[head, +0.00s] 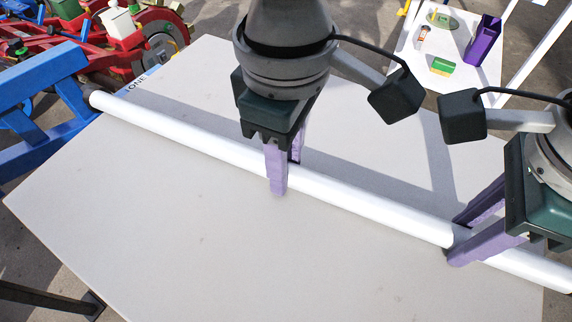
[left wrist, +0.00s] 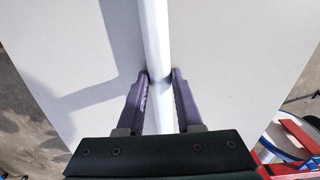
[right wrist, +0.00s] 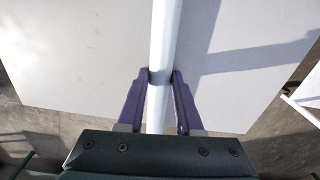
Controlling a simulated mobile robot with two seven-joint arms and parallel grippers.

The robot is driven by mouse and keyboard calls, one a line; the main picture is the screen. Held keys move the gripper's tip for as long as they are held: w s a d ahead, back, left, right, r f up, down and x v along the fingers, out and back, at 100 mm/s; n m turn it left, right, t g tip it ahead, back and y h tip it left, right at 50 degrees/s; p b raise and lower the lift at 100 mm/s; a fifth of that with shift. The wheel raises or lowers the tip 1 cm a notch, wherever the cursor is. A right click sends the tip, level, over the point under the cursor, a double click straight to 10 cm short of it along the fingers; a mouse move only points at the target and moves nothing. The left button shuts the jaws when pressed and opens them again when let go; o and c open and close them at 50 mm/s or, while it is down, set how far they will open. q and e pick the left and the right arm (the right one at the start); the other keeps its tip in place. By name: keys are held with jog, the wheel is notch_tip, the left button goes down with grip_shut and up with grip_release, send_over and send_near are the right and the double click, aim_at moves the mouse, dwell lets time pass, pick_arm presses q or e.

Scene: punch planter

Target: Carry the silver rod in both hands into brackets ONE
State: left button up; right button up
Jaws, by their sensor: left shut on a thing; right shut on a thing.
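The silver rod (head: 375,207) is long and looks white in the light. It runs from the upper left to the lower right of the head view, over the grey table. My left gripper (head: 278,185) is shut on the rod near its middle, and the left wrist view shows the rod (left wrist: 153,40) between its fingers. My right gripper (head: 462,245) is shut on the rod nearer its right end, as the right wrist view also shows (right wrist: 160,80). The rod's left end is by a blue frame (head: 45,75) and the ONE label (head: 137,82). Whether it touches a bracket I cannot tell.
The pale table (head: 200,235) is otherwise bare. A red wheeled machine (head: 150,40) stands behind the blue frame at the upper left. A white side table (head: 435,50) with a purple holder (head: 483,40) and small blocks stands at the upper right.

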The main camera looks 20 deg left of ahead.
pick_arm(q)
grip_shut()
pick_arm(e)
grip_shut()
dwell(0.5)
